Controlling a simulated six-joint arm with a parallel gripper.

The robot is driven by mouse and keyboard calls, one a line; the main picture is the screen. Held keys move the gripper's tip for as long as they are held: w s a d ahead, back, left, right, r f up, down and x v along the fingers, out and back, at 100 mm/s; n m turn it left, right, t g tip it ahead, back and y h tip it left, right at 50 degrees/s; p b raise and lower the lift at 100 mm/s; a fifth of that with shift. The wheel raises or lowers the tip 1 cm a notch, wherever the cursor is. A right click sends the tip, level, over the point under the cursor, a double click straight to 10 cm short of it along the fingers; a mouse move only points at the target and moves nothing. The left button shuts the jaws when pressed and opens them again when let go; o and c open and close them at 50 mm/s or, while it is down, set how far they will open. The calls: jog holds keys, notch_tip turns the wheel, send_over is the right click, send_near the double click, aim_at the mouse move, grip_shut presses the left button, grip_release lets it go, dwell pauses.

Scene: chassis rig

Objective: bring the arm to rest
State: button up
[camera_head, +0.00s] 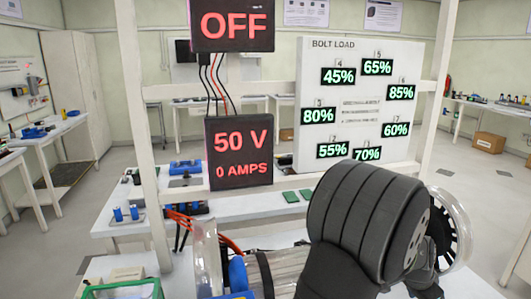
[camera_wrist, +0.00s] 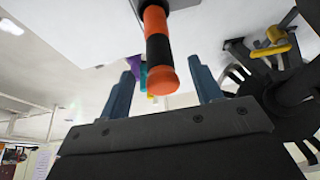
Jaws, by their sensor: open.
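My gripper (camera_wrist: 164,82) shows in the wrist view as two blue-grey fingers standing well apart on a dark palm. It is open. An orange and black handle (camera_wrist: 157,40) reaches down from the top of the picture into the gap between the fingers as seen. Clear space shows on both sides of it and no finger touches it. I cannot tell how far beyond the fingertips it is. In the head view my dark grey arm fills the lower right, and I cannot make out the fingers there.
A black slotted wheel (camera_wrist: 265,100) is close on the right in the wrist view, with a yellow part (camera_wrist: 270,43) above it. In the head view, a white frame carries the OFF sign (camera_head: 232,25) and the 50 V display (camera_head: 239,150). A bolt load board (camera_head: 340,120) stands behind. A green-rimmed tray (camera_head: 123,289) is lower left.

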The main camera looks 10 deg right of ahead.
jog(key=x, duration=0.4)
jog(key=shift+d+f, duration=0.1)
jog(key=shift+f, duration=0.25)
notch_tip(320, 180, up, 2)
jog(key=shift+r, duration=0.1)
jog(key=shift+d+r, duration=0.1)
jog(key=shift+r, duration=0.35)
jog(key=a+r+n+t, duration=0.1)
jog(key=a+r+n, duration=0.1)
jog(key=a+r, duration=0.55)
jog(key=a+r+n+t, duration=0.1)
jog(key=a+r+n, duration=0.25)
jog(key=a, duration=0.75)
jog(key=a+r+n, duration=0.2)
jog(key=a+r, duration=0.4)
jog(key=a, duration=0.4)
jog(key=s+a+n+t, duration=0.2)
jog(key=s+a+n, duration=0.4)
jog(key=a, duration=0.8)
jog(key=s+a+f+t+y, duration=0.1)
jog(key=s+a+f+y, duration=0.1)
jog(key=a+f, duration=0.3)
notch_tip(320, 180, down, 4)
jog(key=shift+s+r, duration=0.1)
jog(key=shift+s, duration=0.25)
